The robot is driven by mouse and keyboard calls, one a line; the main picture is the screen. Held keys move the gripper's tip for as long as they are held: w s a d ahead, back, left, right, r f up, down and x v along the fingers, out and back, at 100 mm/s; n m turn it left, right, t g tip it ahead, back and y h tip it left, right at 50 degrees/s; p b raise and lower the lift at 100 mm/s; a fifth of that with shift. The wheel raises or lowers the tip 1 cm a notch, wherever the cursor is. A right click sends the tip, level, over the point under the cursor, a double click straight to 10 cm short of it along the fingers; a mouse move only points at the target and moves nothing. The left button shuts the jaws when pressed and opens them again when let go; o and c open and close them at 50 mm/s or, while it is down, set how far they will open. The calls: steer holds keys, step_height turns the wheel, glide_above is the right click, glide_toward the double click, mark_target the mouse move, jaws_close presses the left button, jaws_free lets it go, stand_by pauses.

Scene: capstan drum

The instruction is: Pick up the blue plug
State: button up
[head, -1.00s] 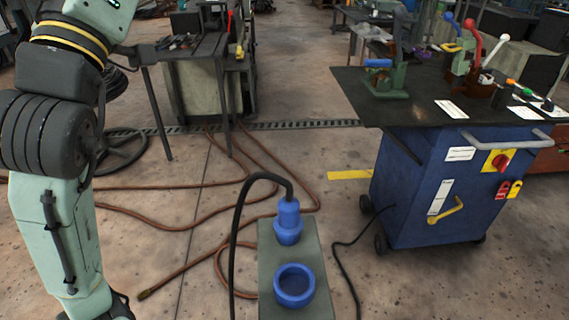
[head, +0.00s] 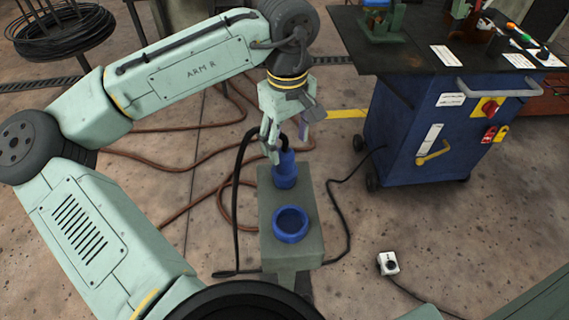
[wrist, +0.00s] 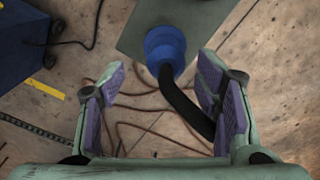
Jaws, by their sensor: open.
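The blue plug (head: 285,172) stands upright on the far part of a grey-green stand (head: 262,215), with a black cable coming from its top. In the wrist view the plug (wrist: 163,48) sits at the top centre, beyond the fingertips, and its cable runs down between the fingers. My gripper (head: 282,150) is just above the plug in the head view and hides part of its top and cable. In the wrist view my gripper (wrist: 160,75) is open, with purple pads on both sides and nothing held.
An empty blue ring socket (head: 290,222) sits on the near part of the stand. A blue cabinet (head: 410,130) with a dark worktop stands to the right. Brown hoses (head: 180,168) and a small white box (head: 388,263) lie on the floor.

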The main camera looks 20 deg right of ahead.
mark_target(285, 160)
steer(key=f, duration=0.3)
steer(key=f+p, duration=0.1)
steer(key=shift+s+a+f, duration=0.15)
steer(key=shift+a+f, duration=0.2)
steer(key=shift+f, duration=0.5)
jaws_close()
